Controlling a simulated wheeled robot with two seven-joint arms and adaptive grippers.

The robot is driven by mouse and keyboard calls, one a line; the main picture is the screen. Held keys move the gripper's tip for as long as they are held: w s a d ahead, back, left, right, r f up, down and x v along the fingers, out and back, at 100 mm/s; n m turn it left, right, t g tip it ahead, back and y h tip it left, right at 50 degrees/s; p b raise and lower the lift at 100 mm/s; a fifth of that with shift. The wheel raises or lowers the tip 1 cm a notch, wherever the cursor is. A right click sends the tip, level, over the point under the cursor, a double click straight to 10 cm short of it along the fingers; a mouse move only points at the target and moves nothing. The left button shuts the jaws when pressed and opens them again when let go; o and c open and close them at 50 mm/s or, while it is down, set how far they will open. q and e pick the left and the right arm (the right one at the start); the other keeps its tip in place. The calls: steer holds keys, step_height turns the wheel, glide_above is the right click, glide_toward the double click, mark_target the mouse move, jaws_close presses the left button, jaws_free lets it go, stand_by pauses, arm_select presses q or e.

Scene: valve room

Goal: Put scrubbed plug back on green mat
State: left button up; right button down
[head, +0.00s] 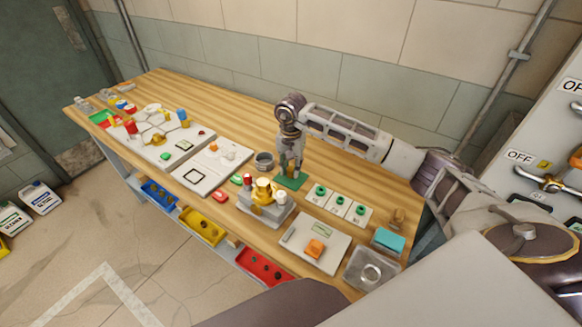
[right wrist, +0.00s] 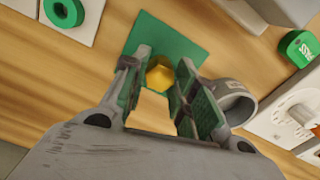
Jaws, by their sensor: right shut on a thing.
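My right gripper (head: 290,171) points down over the green mat (head: 293,182) on the wooden bench. In the right wrist view the gripper's fingers (right wrist: 160,68) are shut on the plug (right wrist: 159,76), a yellow brass piece with a hexagonal outline. The plug lies over the front edge of the green mat (right wrist: 172,42) in that view. I cannot tell whether it touches the mat. In the head view the fingers hide the plug. My left gripper is not in view.
A brass valve body (head: 264,198) on a grey block stands in front. White tiles with green rings (head: 339,203) lie to the right. A board with an orange block (head: 315,248) sits nearer the front edge.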

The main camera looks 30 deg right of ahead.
steer(key=shift+f+b, duration=0.45)
steer(key=shift+b, duration=0.3)
stand_by(1.2)
stand_by(0.3)
steer(key=c, duration=1.1)
jaws_free()
steer(key=shift+o, duration=0.2)
steer(key=shift+r, duration=0.1)
steer(key=shift+r+p, duration=1.85)
steer(key=shift+r, duration=2.05)
step_height(320, 180, up, 9)
steer(key=p, duration=0.9)
